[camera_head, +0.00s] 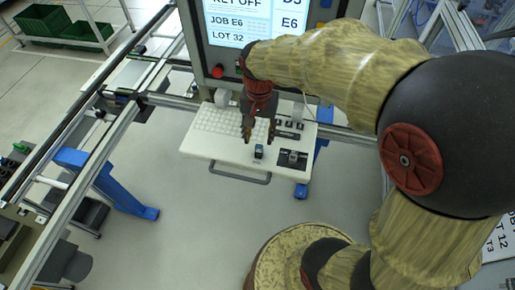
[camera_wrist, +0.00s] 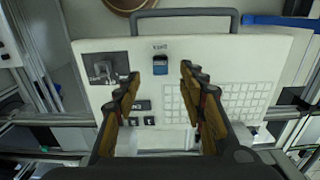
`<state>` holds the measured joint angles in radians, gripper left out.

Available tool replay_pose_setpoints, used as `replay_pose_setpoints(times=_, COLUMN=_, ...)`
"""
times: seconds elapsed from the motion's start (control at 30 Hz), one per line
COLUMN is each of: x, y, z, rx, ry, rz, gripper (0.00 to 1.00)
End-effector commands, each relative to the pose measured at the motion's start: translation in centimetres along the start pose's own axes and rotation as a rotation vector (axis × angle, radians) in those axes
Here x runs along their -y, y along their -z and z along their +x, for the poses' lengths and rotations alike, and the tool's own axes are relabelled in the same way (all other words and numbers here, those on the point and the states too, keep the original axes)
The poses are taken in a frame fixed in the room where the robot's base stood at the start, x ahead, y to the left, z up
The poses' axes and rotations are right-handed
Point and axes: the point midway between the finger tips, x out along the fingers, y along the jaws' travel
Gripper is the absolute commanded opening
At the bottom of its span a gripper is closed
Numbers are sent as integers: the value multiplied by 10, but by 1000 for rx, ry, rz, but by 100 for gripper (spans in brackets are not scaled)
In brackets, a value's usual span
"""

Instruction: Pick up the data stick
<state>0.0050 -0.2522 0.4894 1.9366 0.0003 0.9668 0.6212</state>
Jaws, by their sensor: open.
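The data stick (camera_head: 258,151) looks like a small dark block with a blue part. It stands near the front edge of a white console panel (camera_head: 228,152). In the wrist view the data stick (camera_wrist: 160,65) shows blue and dark, beside a small printed label. My gripper (camera_head: 258,136) is open and empty, above the panel and a little behind the stick in the head view. In the wrist view the two fingertips (camera_wrist: 160,74) are spread to either side of the line to the stick, apart from it. The stick's lower end is hidden in the panel or by the viewing angle.
A dark square plate with a grey knob (camera_head: 292,158) lies right of the stick. A keyboard (camera_head: 217,120) and small switches are also on the panel. A handle bar (camera_head: 240,174) runs along its front. A screen (camera_head: 245,22) with a red button stands behind.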

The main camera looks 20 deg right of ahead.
Motion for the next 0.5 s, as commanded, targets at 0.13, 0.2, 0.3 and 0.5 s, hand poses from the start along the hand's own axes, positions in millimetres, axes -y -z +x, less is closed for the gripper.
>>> replay_pose_setpoints(times=0.13, x=-1, y=0, z=15, rx=3, ry=-3, rz=4, gripper=41)
replay_pose_setpoints(times=0.2, x=0, y=0, z=21, rx=3, ry=-2, rz=4, gripper=41)
replay_pose_setpoints(times=0.3, x=0, y=0, z=31, rx=4, ry=-3, rz=3, gripper=41)
replay_pose_setpoints(times=0.5, x=4, y=2, z=59, rx=4, ry=-3, rz=3, gripper=41)
